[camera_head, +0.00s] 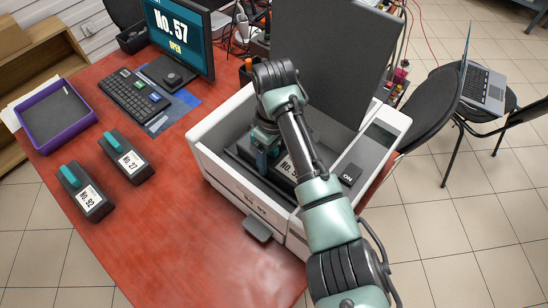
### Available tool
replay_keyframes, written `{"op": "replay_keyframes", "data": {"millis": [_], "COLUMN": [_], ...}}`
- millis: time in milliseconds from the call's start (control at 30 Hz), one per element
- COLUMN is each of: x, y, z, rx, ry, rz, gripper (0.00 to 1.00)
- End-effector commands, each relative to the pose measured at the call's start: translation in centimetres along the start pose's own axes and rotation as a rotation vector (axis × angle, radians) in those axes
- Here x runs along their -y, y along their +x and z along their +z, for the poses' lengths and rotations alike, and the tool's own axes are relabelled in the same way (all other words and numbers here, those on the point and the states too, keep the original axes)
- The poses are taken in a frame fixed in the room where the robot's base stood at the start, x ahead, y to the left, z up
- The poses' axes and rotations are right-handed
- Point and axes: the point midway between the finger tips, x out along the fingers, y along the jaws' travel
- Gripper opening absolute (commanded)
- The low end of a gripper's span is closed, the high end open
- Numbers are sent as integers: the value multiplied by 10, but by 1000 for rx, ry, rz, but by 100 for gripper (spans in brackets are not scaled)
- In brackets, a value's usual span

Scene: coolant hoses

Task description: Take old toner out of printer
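The white printer (225,187) stands on the red table with its dark lid (325,60) raised. A dark toner (289,167) with a white label sits inside it; the label is partly covered by my arm. My gripper (264,156) is down inside the printer at the left end of this toner. The fingers and the toner's handle are mostly hidden, so I cannot tell whether the gripper is open or shut on it. Two other dark toners with teal handles, No. 92 (90,202) and No. 27 (130,164), lie on the table to the left.
A purple tray (50,138) stands at the table's left edge. A keyboard (135,95) and a monitor (178,35) reading "No. 57 OPEN" are at the back. The table front left of the printer is clear. A chair with a laptop (483,85) is at right.

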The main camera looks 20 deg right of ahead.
Motion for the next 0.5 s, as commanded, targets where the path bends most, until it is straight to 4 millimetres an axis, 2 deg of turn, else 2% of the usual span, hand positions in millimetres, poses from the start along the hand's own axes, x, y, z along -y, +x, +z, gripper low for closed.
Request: {"op": "replay_keyframes", "data": {"millis": [33,267,500], "x": [0,0,-1], "y": [0,-1,-2], "z": [0,0,-1], "rx": [0,-1,-3], "ry": [0,0,0], "rz": [0,1,3], "gripper": [42,1,0]}}
